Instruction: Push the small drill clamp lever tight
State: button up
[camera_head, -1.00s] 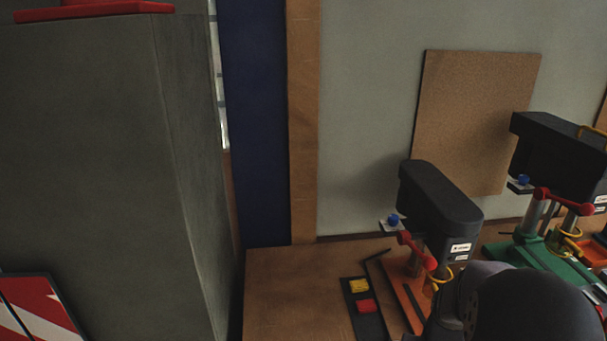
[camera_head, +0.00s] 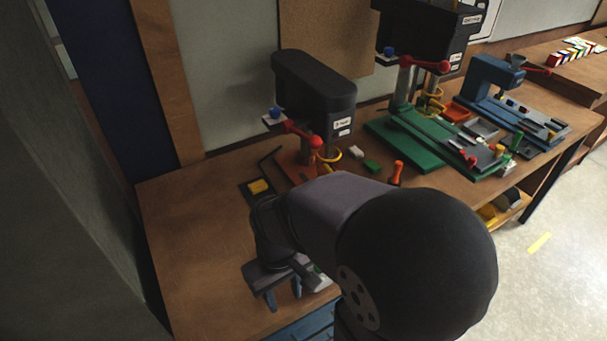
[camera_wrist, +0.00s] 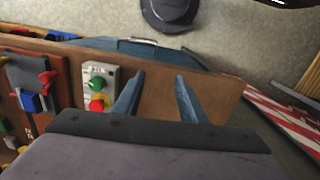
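The small drill (camera_head: 315,90) has a dark head, a red-knobbed handle (camera_head: 301,134) and an orange base (camera_head: 298,168) on the bench. My arm hides much of its base, and I cannot pick out its clamp lever for certain. My gripper (camera_head: 284,300) is in front of the drill, over the bench's front part, pointing down. In the wrist view my gripper (camera_wrist: 160,82) has two blue fingers spread apart with nothing between them. It is apart from the drill.
A button box (camera_wrist: 98,88) with green and red buttons is beside my fingers. The larger drill (camera_head: 425,40) on its green base (camera_head: 408,138) and a blue machine (camera_head: 495,85) stand to the right. The bench's left part is clear.

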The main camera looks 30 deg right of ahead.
jog(key=w+d+n+g+h+b, duration=0.2)
jog(key=w+d+n, duration=0.25)
jog(key=d, duration=0.65)
jog(key=w+d+n+g+h+b, duration=0.1)
jog(key=w+d+n, duration=0.35)
jog(key=d, duration=0.75)
jog(key=shift+m, duration=0.3)
jog(key=shift+w+p+x, duration=0.2)
jog(key=shift+p+x, duration=0.8)
jog(key=shift+x, duration=2.4)
grip_shut()
